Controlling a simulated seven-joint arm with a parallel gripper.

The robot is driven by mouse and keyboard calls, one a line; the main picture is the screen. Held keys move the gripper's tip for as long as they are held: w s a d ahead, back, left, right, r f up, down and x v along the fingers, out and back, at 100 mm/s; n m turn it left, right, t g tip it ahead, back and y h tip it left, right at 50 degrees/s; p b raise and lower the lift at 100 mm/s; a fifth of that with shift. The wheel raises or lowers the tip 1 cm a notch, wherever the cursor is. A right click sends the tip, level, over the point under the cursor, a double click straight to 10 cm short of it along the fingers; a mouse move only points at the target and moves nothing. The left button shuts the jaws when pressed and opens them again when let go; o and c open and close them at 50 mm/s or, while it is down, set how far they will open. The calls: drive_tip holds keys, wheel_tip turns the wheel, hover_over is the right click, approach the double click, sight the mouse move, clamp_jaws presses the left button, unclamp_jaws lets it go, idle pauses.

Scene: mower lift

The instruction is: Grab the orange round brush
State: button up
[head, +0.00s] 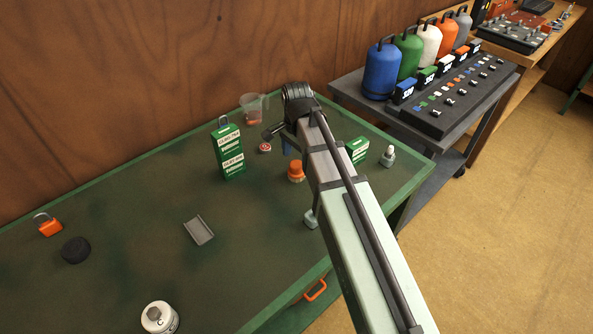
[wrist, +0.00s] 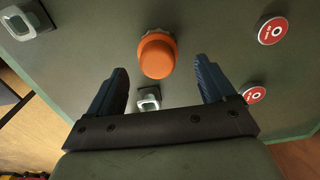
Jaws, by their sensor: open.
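The orange round brush (head: 296,172) stands on the green table, just left of my arm in the head view. In the wrist view the orange round brush (wrist: 157,54) appears between and slightly beyond my fingertips. My gripper (wrist: 161,66) is open, with a blue finger on each side and nothing held. In the head view only a bit of a blue finger of my gripper (head: 287,147) shows beside my arm; the rest is hidden. I cannot tell how far the fingertips are above the brush.
The table's left part has free room around a grey tray (head: 198,230).

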sight(298, 163)
drive_tip(key=shift+d+f, duration=0.2)
drive_tip(key=shift+f, duration=2.45)
drive_tip(key=shift+c, duration=0.5)
drive_tip(key=c, duration=1)
